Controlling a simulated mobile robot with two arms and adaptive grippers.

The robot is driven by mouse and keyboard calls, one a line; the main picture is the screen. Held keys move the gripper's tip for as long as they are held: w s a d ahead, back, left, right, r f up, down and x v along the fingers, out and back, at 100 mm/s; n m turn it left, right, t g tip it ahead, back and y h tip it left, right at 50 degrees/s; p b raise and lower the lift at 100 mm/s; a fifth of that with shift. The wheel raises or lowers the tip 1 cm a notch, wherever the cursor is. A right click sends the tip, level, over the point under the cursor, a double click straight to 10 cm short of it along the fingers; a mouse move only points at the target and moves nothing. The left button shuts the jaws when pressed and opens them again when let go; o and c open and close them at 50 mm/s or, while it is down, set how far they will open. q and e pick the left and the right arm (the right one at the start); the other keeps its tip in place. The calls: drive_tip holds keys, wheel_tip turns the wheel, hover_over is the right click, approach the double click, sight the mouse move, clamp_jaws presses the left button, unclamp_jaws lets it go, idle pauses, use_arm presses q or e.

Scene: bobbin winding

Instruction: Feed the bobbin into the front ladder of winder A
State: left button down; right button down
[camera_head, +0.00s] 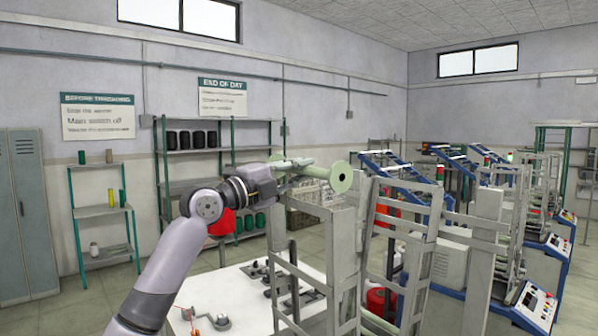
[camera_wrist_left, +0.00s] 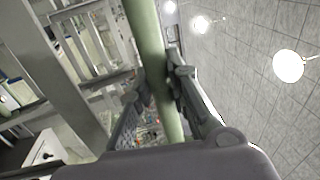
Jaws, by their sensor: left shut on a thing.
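My left gripper (camera_head: 284,174) is shut on a pale green bobbin, whose round end flange with a dark centre hole (camera_head: 342,178) faces the head camera. The bobbin is held high, beside the top of a grey ladder-like frame (camera_head: 345,240); I cannot tell whether they touch. In the left wrist view the bobbin's green tube (camera_wrist_left: 147,45) runs between the two fingers (camera_wrist_left: 155,88). A second grey ladder frame (camera_head: 433,225) stands to the right. No label shows which winder is A. My right gripper is not in view.
A white table (camera_head: 240,284) with small dark parts lies below my left arm. Several winders with blue bases and control panels (camera_head: 535,303) stand at the right. Shelves (camera_head: 215,150) with dark and green spools line the back wall. Open floor lies at the left.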

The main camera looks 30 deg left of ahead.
use_arm(q)
wheel_tip(320, 180, down, 6)
drive_tip(key=b, duration=0.5)
drive_tip(key=shift+w, duration=0.15)
wheel_tip(320, 180, down, 6)
drive_tip(key=b, duration=0.5)
drive_tip(key=shift+w, duration=0.15)
drive_tip(key=shift+d, duration=0.1)
